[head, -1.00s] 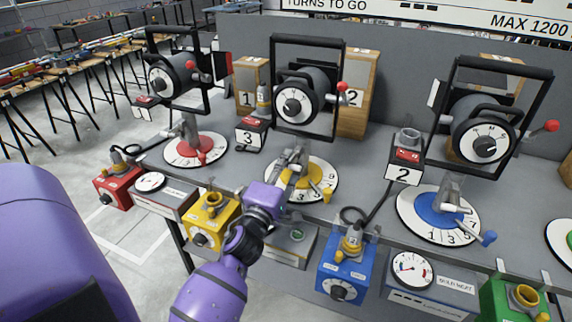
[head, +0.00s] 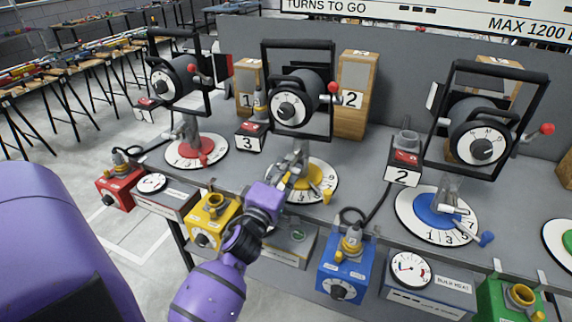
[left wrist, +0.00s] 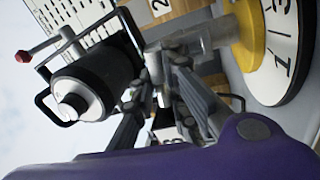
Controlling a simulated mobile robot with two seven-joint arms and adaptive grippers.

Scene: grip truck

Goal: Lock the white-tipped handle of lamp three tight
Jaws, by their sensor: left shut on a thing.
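The middle lamp (head: 304,85), a black-framed drum with a red side knob, stands on a clamp above a yellow dial (head: 316,180). It also shows in the left wrist view (left wrist: 88,88). My left gripper (head: 293,165) reaches in from the front to the clamp under this lamp. In the left wrist view its fingers (left wrist: 160,105) are close together at the clamp, shut on a handle that they mostly hide. I cannot make out the white tip. My right gripper is not in view.
A box marked 3 (head: 252,138) stands left of the lamp, and a wooden block marked 2 (head: 357,97) behind it. The red-dial lamp (head: 185,78) stands left and the blue-dial lamp (head: 484,125) right. Yellow (head: 212,222) and blue (head: 340,272) boxes line the front edge.

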